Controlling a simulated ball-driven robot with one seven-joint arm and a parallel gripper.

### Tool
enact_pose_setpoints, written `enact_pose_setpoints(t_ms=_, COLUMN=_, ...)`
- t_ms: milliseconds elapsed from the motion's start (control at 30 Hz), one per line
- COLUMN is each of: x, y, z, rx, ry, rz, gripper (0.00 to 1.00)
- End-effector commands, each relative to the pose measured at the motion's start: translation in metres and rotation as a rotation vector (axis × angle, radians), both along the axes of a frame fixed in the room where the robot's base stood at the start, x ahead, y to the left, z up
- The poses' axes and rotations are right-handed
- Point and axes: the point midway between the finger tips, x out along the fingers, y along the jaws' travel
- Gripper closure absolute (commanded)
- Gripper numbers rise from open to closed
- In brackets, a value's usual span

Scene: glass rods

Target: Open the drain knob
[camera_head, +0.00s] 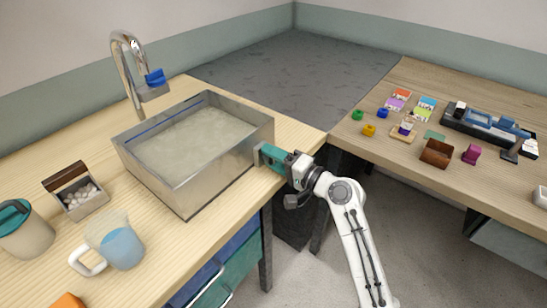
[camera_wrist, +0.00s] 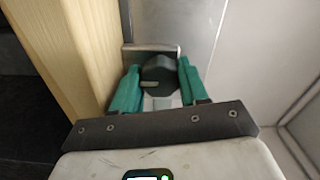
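The drain knob (camera_wrist: 159,75) is dark and round with a pale mark line, in the wrist view. It sits on the outer wall of the metal sink basin (camera_head: 203,185), beside a metal bracket (camera_wrist: 150,47). My gripper (camera_wrist: 160,82) has its green fingers on both sides of the knob, close against it, and looks shut on it. In the head view my gripper (camera_head: 261,156) is at the right end of the sink, where its fingers hide the knob. The basin holds murky, pale water (camera_head: 195,142).
A curved faucet (camera_head: 127,62) with a blue handle stands behind the sink. A wooden counter edge (camera_wrist: 68,50) runs close to my gripper's left in the wrist view. A pitcher (camera_head: 120,246) and a box of white balls (camera_head: 79,195) stand left of the sink.

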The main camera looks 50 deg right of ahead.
Motion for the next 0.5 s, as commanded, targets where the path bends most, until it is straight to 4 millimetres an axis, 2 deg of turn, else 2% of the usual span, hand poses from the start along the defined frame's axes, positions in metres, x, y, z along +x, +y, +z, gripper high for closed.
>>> enact_pose_setpoints(t_ms=33, x=-0.0004, y=0.0001, z=-0.0017, rx=0.001, ry=0.003, rz=0.0, gripper=0.52)
enact_pose_setpoints(t_ms=233, x=-0.0002, y=0.0001, z=-0.001, rx=0.001, ry=0.002, rz=0.001, gripper=0.33)
enact_pose_setpoints(t_ms=500, x=-0.0002, y=-0.0001, z=-0.0018, rx=0.002, ry=0.003, rz=-0.001, gripper=0.32)
